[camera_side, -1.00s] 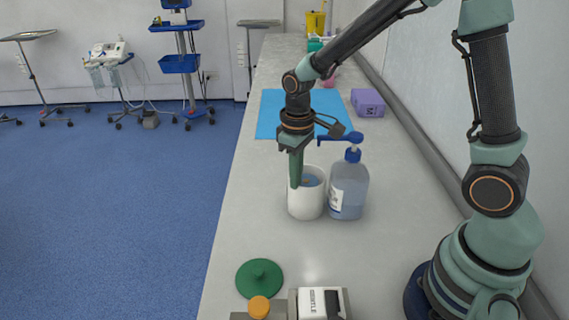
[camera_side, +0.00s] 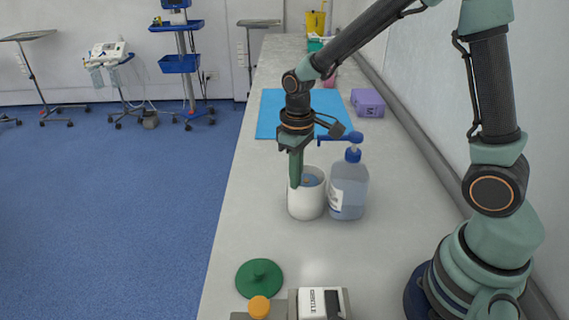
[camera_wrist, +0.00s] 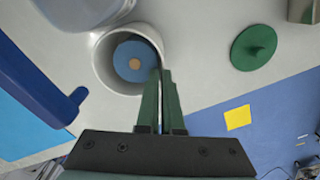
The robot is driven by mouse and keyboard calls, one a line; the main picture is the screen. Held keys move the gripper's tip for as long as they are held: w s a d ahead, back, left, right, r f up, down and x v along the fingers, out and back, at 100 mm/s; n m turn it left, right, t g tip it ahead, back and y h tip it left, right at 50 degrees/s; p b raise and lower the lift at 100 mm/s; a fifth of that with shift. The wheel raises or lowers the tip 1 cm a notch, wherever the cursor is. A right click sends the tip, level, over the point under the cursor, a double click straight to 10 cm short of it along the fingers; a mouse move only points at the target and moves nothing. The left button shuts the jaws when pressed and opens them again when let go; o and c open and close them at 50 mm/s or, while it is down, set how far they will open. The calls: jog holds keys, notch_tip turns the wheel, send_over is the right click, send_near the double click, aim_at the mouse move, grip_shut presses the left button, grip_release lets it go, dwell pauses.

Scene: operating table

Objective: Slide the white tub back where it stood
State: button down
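The white tub (camera_side: 306,203) stands upright on the grey counter. A blue disc with an orange centre (camera_wrist: 134,62) lies inside it. My gripper (camera_side: 295,186) points down at the tub's rim. In the wrist view its two green fingers (camera_wrist: 162,72) are nearly together, with the tub's right wall (camera_wrist: 148,32) running in between them, one finger inside and one outside. The fingertips' exact contact is partly hidden.
A clear pump bottle with a blue top (camera_side: 348,190) stands close to the tub's right. A green knobbed lid (camera_side: 259,278) lies nearer the camera. A blue mat (camera_side: 270,115) and purple box (camera_side: 368,103) are behind. The counter's left edge drops to the floor.

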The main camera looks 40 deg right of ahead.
jog(key=shift+w, duration=0.1)
jog(key=w+a, duration=0.7)
jog(key=shift+a, duration=0.25)
dwell(0.4)
jog(key=c, duration=1)
grip_release()
notch_tip(320, 180, up, 12)
